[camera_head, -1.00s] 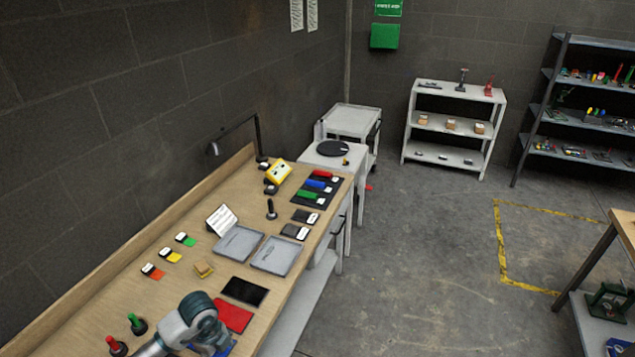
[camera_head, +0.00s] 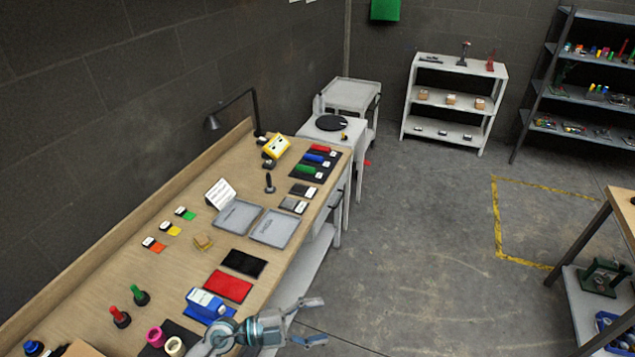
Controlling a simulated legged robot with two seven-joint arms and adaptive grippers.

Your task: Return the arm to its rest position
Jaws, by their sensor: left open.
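My left gripper (camera_head: 316,320) is at the bottom middle of the head view, its two fingers spread apart with nothing between them. It points right, out past the front edge of the wooden bench (camera_head: 108,285). The wrist is at the bench's front edge. A blue and white container (camera_head: 205,303) sits on a blue mat to the left of the gripper, apart from it. My right gripper is not in view.
A red mat (camera_head: 228,287), a black mat (camera_head: 243,262) and two grey trays (camera_head: 272,229) lie along the bench. Red (camera_head: 119,318) and green (camera_head: 139,296) handled tools stand at the left. A desk lamp (camera_head: 252,110) rises behind.

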